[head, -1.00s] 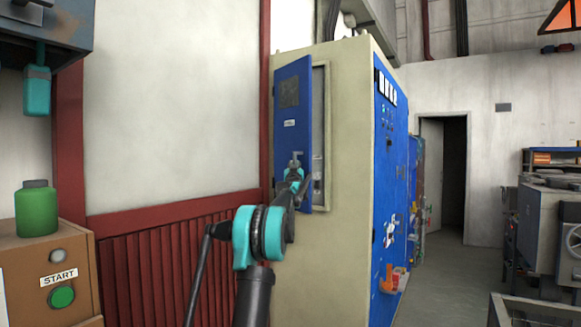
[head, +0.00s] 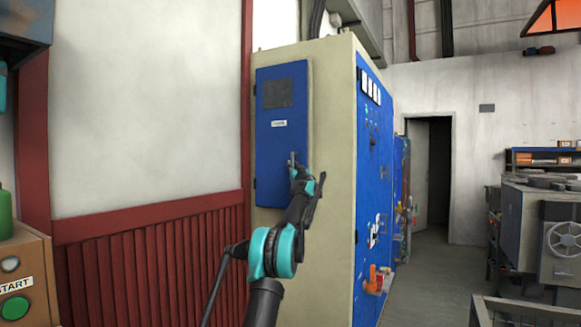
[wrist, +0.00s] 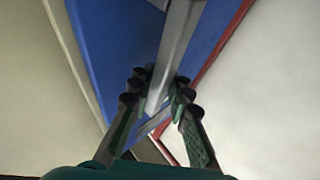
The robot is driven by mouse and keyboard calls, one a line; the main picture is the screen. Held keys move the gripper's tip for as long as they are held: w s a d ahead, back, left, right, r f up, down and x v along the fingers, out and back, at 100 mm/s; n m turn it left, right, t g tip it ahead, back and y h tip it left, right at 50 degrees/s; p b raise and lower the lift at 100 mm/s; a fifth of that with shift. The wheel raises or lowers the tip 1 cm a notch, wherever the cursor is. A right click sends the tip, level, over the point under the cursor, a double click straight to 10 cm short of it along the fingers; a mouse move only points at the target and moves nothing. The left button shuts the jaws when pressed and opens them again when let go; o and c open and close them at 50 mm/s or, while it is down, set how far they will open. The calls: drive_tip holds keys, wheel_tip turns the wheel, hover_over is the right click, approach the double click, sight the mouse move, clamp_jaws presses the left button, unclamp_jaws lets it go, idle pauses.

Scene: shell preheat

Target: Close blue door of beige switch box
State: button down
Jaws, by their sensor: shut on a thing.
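The beige switch box (head: 333,130) stands against the wall in the head view. Its blue door (head: 272,145), with a dark panel and a white label, lies almost flat against the box face. I cannot tell whether a narrow gap is left along its right edge. My gripper (head: 299,168) is at the right side of the door and shut on its grey handle (head: 292,160). In the wrist view the fingers (wrist: 158,92) close around the handle bar (wrist: 172,55), with the blue door (wrist: 110,45) behind. The fingertips are partly hidden in the head view.
The box's right side is a blue panel (head: 370,180) with gauges and an orange part (head: 374,281) low down. A brown START console (head: 28,260) stands at the left. Grey machinery (head: 545,220) stands at the right. Floor (head: 430,280) is clear between.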

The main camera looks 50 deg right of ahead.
drive_tip(key=shift+s+d, duration=0.15)
drive_tip(key=shift+d, duration=0.35)
drive_tip(key=c, duration=1.5)
unclamp_jaws()
drive_tip(key=shift+s+d, duration=0.1)
drive_tip(key=shift+d, duration=0.05)
drive_tip(key=shift+c, duration=0.2)
drive_tip(key=shift+a, duration=0.2)
drive_tip(key=v, duration=1.1)
drive_tip(key=shift+s+a+f, duration=0.15)
drive_tip(key=shift+s+f, duration=0.05)
drive_tip(key=shift+s, duration=0.15)
